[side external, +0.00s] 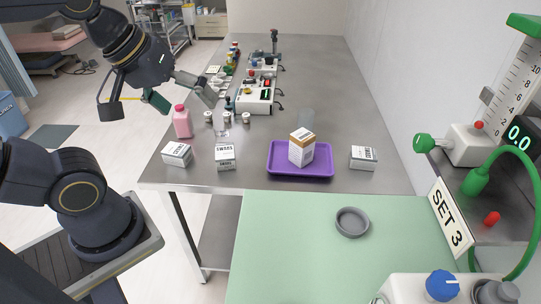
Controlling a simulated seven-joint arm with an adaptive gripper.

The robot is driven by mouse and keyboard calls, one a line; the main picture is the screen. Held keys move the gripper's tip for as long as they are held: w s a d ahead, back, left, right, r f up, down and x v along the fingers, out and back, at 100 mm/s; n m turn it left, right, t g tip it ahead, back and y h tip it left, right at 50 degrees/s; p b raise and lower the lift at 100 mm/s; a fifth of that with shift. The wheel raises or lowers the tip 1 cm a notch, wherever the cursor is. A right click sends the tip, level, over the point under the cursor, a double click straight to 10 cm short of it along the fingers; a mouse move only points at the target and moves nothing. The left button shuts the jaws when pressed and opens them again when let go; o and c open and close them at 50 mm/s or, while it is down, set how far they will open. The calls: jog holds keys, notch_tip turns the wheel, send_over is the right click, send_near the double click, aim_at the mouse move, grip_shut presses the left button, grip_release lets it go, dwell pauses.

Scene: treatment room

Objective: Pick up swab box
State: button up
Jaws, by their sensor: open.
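Three white boxes with dark print that seems to read "SWABS" stand on the steel table: a left box (177,153) near the table's left edge, a middle box (226,157) beside it, and a right box (363,158) to the right of the purple tray. A taller white and orange box (301,147) stands in the purple tray (286,173); its print is too small to read. My gripper (188,105) is open and empty, above the table's left edge, up and behind the left box. It touches none of the boxes.
A pink bottle (182,122) stands just below my gripper. Small vials (208,118) and white devices (255,95) stand behind the boxes. A grey round dish (351,222) lies on the green surface (290,240) in front. The table's right rear is clear.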

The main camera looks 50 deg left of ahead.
jog(key=w+a+r+n, duration=0.15)
jog(key=w+n, duration=0.25)
jog(key=n, duration=0.5)
jog(key=n+g, duration=0.6)
jog(key=n, duration=2.1)
send_over(176, 149)
jog(key=w, duration=0.1)
notch_tip(176, 149, down, 16)
jog(key=f, duration=1.2)
jog(key=shift+s+f, duration=0.1)
jog(key=shift+s, duration=0.2)
jog(key=f, duration=0.5)
jog(key=shift+s+a+f, duration=0.1)
jog(key=shift+s+f, duration=0.1)
jog(key=shift+f, duration=0.2)
jog(key=c, duration=1)
